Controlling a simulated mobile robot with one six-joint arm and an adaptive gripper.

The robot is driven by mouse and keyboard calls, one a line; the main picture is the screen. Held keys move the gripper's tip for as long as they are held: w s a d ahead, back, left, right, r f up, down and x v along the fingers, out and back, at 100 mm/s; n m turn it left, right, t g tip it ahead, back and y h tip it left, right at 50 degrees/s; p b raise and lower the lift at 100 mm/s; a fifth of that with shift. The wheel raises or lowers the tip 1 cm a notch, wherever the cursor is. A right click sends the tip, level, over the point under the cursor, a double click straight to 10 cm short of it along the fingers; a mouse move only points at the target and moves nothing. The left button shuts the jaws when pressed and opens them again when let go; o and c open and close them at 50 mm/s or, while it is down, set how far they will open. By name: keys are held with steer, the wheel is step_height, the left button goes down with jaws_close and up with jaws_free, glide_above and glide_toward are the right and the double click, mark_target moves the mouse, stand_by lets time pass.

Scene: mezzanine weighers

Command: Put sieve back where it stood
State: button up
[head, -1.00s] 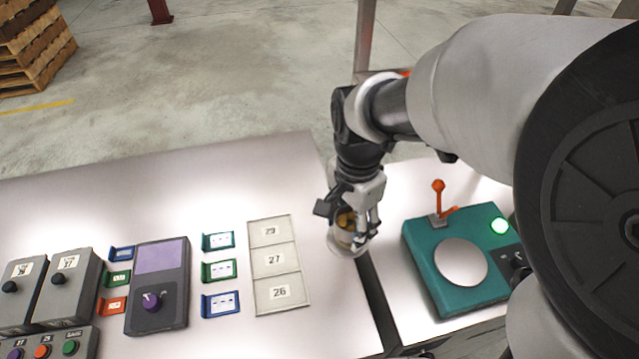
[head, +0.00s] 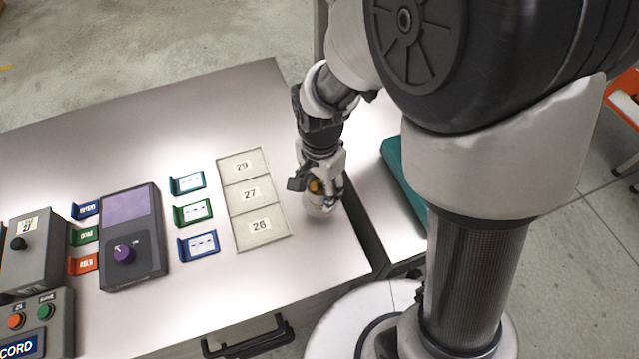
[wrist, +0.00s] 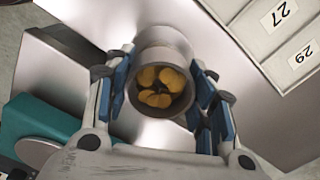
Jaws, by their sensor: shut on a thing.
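The sieve (head: 321,207) looks like a short grey metal cylinder with several yellow-orange pieces inside. In the wrist view, its round rim (wrist: 165,38) faces the camera, with the pieces showing inside. My gripper (head: 318,183) is shut on it, with blue-padded fingers on both sides in the wrist view. It points down over the right end of the long table, right of the numbered tray (head: 276,214). The tray's three cells, marked 29, 27 and 26, hold nothing. I cannot tell whether the sieve touches the table.
A gap (head: 362,228) separates the long table (head: 120,130) from the right table, where a teal device (head: 397,172) is mostly hidden by my arm. Blue and green brackets (head: 193,212), a purple-screened box (head: 128,262) and grey boxes stand left. The far tabletop is clear.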

steer(key=shift+f+b, duration=0.6)
steer(key=shift+f, duration=1.25)
steer(key=shift+f, duration=0.15)
steer(key=o, duration=1.4)
